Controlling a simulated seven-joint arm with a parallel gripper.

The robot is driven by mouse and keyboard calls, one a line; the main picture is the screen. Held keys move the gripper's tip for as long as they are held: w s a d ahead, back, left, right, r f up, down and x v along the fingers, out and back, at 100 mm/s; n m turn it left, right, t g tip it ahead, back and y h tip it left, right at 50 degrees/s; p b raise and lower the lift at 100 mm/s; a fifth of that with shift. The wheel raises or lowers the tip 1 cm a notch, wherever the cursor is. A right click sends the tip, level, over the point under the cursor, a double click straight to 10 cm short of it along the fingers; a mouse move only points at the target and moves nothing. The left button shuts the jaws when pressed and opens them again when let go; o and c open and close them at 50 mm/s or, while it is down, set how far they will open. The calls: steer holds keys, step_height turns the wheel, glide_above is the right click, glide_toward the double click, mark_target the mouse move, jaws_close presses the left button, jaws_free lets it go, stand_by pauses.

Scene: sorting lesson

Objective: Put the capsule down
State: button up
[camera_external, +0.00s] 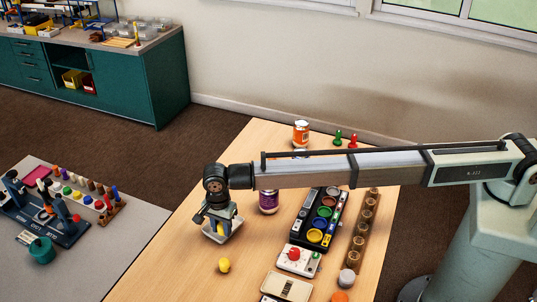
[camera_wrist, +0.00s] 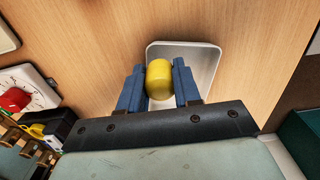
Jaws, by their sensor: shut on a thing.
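A yellow capsule (camera_wrist: 159,79) is between the two blue fingers of my gripper (camera_wrist: 159,88) in the wrist view. My gripper is shut on it. Behind the capsule in that view is a white tray (camera_wrist: 207,62) on the wooden table. In the external view my gripper (camera_external: 218,226) points down over the same white tray (camera_external: 236,226), and a bit of the yellow capsule (camera_external: 221,229) shows at the fingertips. I cannot tell whether the capsule touches the tray's floor.
A yellow rounded piece (camera_external: 224,265) lies on the table in front of the tray. A purple-labelled can (camera_external: 268,201) stands right of it. A black rack of coloured round cups (camera_external: 326,211), a white box with a red knob (camera_external: 295,260) and an orange can (camera_external: 301,134) stand further right.

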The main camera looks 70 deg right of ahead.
steer(key=shift+f, duration=0.45)
steer(key=o, duration=1)
steer(key=shift+r, duration=0.1)
step_height(320, 180, up, 13)
steer(key=shift+o, duration=0.3)
